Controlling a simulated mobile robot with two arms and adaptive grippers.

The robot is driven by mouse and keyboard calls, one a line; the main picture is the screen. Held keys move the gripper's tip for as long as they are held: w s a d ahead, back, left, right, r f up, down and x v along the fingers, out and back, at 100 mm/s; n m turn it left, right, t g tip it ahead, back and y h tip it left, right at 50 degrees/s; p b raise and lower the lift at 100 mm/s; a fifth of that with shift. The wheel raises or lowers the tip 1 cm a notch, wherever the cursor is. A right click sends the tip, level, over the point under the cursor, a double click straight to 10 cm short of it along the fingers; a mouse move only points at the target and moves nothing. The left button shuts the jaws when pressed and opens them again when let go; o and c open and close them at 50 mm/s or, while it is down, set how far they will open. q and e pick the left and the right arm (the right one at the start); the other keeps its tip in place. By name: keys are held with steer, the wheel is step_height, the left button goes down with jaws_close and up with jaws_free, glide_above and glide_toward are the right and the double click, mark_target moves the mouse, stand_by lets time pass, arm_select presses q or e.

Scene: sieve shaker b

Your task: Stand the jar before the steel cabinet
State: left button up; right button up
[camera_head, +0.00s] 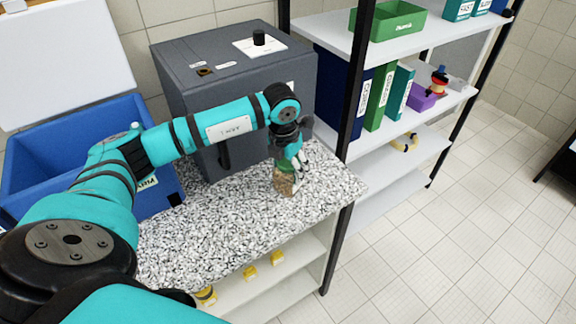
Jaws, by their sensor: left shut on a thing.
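The jar (286,182), with brownish contents, is at the right part of the speckled countertop (230,232), in front of the grey steel cabinet (185,64). My left gripper (290,160) comes down from above and is shut on the jar's upper part, which its fingers partly hide. The jar looks upright. I cannot tell whether its base touches the countertop. My right gripper is not in view.
A blue bin (60,150) stands left of the cabinet. A shelf rack with binders (380,97) and a green box (388,20) rises at the right. Yellow-lidded items (249,272) sit on a shelf below. The front countertop is clear.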

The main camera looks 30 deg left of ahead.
arm_select(q)
steer(key=shift+f, duration=0.1)
steer(key=o, duration=1.6)
steer(key=shift+r, duration=0.25)
steer(key=shift+r+b, duration=0.3)
steer(key=shift+r, duration=0.05)
steer(key=r+b, duration=0.1)
steer(key=r, duration=0.5)
steer(key=s+r+b, duration=0.1)
steer(key=r, duration=0.2)
steer(key=shift+s+r+b, duration=0.1)
steer(key=shift+r+b, duration=0.2)
steer(key=shift+s+r, duration=0.15)
steer(key=shift+r, duration=0.55)
